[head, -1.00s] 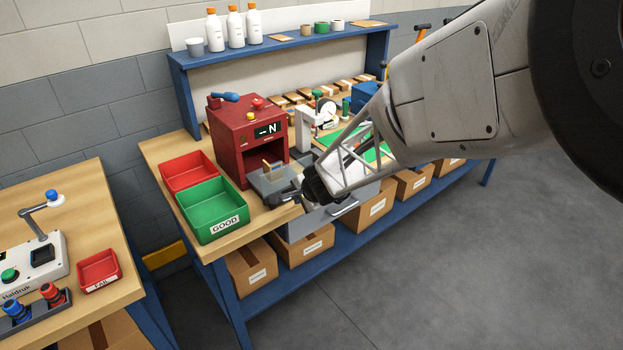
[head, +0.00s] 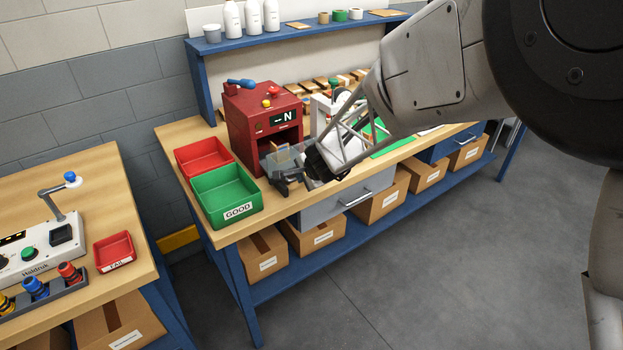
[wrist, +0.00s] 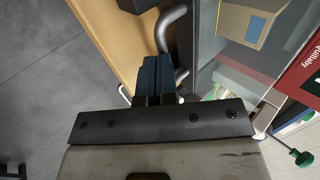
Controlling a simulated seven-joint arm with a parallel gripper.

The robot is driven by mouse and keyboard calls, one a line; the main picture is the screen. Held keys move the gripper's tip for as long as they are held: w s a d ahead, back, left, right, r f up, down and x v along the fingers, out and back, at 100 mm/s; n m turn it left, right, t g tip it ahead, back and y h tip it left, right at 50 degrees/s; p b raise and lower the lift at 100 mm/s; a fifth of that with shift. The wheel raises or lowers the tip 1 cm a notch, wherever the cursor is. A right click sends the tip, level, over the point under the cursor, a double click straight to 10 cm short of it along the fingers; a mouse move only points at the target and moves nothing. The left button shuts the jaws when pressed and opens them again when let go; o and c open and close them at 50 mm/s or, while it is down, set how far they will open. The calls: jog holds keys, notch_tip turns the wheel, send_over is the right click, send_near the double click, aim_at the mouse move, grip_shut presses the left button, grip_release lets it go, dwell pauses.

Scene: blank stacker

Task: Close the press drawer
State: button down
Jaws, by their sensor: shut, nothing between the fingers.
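The red press (head: 262,125) stands on the wooden bench with a small "N" display on its front. Its grey see-through drawer (head: 279,166) sticks out of the front opening, with a tan block (head: 283,153) inside. The wrist view shows the same block (wrist: 243,23) through the clear drawer and a bent grey handle (wrist: 172,25) at its front. My gripper (wrist: 155,70) is shut and empty, its dark fingers close beside the handle. I cannot tell whether they touch. In the head view my wrist partly hides the drawer's right side.
A green GOOD bin (head: 228,194) and a red bin (head: 204,156) stand left of the press. A white device (head: 322,112) stands to its right. A grey bench drawer (head: 345,198) with a handle is below. Open floor lies in front.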

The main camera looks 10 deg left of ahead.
aim_at(292, 160)
jog(key=shift+w+a, duration=2.75)
jog(key=shift+a, duration=0.05)
jog(key=shift+s+d+r, duration=0.25)
jog(key=shift+s+d, duration=0.5)
jog(key=shift+s+d+r, duration=0.2)
jog(key=shift+s+d, duration=0.55)
jog(key=v, duration=0.9)
jog(key=shift+s+d+r, duration=0.2)
jog(key=shift+r, duration=0.1)
